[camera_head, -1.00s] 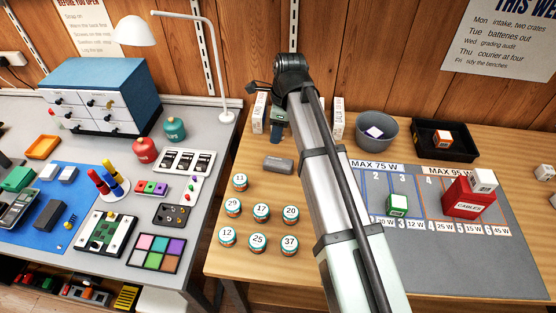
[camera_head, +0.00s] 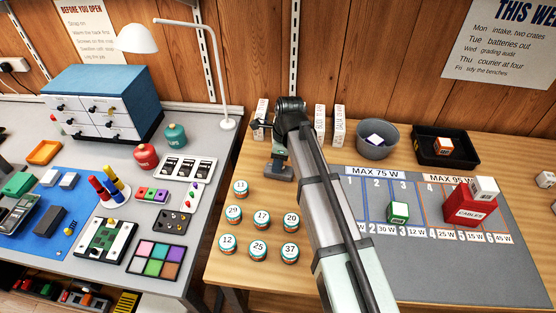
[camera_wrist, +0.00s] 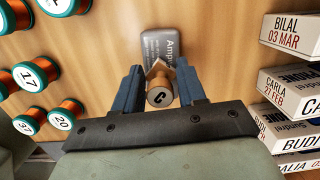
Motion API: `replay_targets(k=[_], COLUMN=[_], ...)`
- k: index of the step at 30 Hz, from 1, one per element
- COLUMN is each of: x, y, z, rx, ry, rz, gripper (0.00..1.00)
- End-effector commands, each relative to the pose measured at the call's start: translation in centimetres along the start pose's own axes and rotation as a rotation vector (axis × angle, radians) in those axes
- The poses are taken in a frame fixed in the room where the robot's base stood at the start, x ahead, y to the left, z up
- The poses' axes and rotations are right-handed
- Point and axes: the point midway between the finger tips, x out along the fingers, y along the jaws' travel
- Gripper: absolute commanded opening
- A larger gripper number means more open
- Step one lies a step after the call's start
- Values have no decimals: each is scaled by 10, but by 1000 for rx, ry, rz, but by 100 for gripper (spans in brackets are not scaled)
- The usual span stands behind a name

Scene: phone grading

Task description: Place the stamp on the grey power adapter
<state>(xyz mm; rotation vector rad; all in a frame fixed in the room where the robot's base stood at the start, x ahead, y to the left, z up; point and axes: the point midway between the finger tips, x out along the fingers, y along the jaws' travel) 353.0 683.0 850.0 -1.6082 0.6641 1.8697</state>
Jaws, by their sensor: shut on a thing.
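The stamp (camera_wrist: 160,97) is a small wooden piece with a round end that bears a dark letter, seen in the wrist view between my fingers. My gripper (camera_wrist: 160,82) is shut on it. The grey power adapter (camera_wrist: 163,40) lies flat on the wooden table just beyond the stamp, with light lettering that starts "Amp". The stamp covers part of it, and I cannot tell whether they touch. In the head view my gripper (camera_head: 281,170) is at the adapter's place and largely hides it; the stamp cannot be made out there.
White labelled boxes (camera_head: 338,125) stand behind, on both sides of my arm. A grey bowl (camera_head: 377,141), a black tray (camera_head: 443,160) and a grey marked mat (camera_head: 470,262) lie to the right.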

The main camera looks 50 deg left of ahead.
Motion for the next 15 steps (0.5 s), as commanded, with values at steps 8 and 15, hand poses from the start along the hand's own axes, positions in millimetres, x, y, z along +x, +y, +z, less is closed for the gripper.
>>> replay_targets(k=[8, 15], x=[1, 2], y=[0, 0], z=[0, 0], rx=[0, 0], ry=[0, 0], rz=[0, 0], gripper=[12, 58])
